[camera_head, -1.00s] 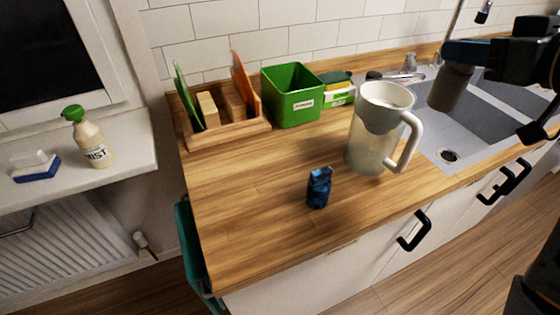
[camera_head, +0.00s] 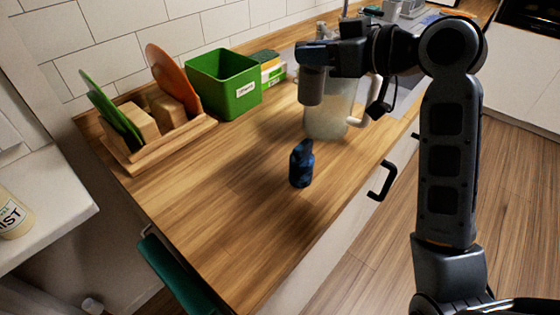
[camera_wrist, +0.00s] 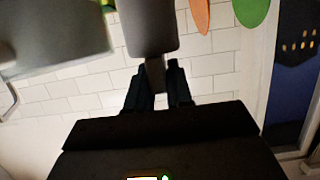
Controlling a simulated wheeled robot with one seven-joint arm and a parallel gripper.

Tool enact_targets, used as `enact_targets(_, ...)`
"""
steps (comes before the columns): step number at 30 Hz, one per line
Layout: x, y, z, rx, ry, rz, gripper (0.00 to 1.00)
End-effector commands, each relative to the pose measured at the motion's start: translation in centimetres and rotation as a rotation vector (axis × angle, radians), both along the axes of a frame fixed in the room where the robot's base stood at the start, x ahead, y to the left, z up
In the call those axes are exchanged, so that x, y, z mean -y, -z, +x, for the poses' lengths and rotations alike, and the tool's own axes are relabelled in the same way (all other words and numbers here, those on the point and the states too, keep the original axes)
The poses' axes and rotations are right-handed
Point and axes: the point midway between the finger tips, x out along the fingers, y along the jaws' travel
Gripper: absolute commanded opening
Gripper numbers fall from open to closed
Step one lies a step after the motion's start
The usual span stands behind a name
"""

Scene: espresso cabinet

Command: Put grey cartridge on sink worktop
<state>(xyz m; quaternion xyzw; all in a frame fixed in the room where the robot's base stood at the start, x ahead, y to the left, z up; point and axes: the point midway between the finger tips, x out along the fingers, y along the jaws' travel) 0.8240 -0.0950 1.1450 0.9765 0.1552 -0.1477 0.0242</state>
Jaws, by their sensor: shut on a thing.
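My gripper (camera_wrist: 156,85) is shut on the grey cartridge (camera_wrist: 147,27), a smooth dark grey cylinder. In the head view the cartridge (camera_head: 311,89) hangs upright below my gripper (camera_head: 314,68), in front of the upper part of the pitcher. It appears held above the wooden sink worktop (camera_head: 215,190), with no clear contact with it. The gap between cartridge and pitcher cannot be judged. The fingertips are partly hidden by the wrist in the head view.
A translucent pitcher (camera_head: 328,118) stands behind the cartridge, partly hidden by it. A small dark blue object (camera_head: 302,165) stands nearer. A wooden rack (camera_head: 172,140) with boards and a green box (camera_head: 230,97) line the wall. The front-left worktop is clear.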

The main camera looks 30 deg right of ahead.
Motion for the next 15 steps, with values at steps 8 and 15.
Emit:
enact_targets(8,0.0,4.2,-0.1,-0.002,0.001,0.002,0.00)
enact_targets(15,0.0,8.2,-0.1,-0.004,0.002,0.003,0.00)
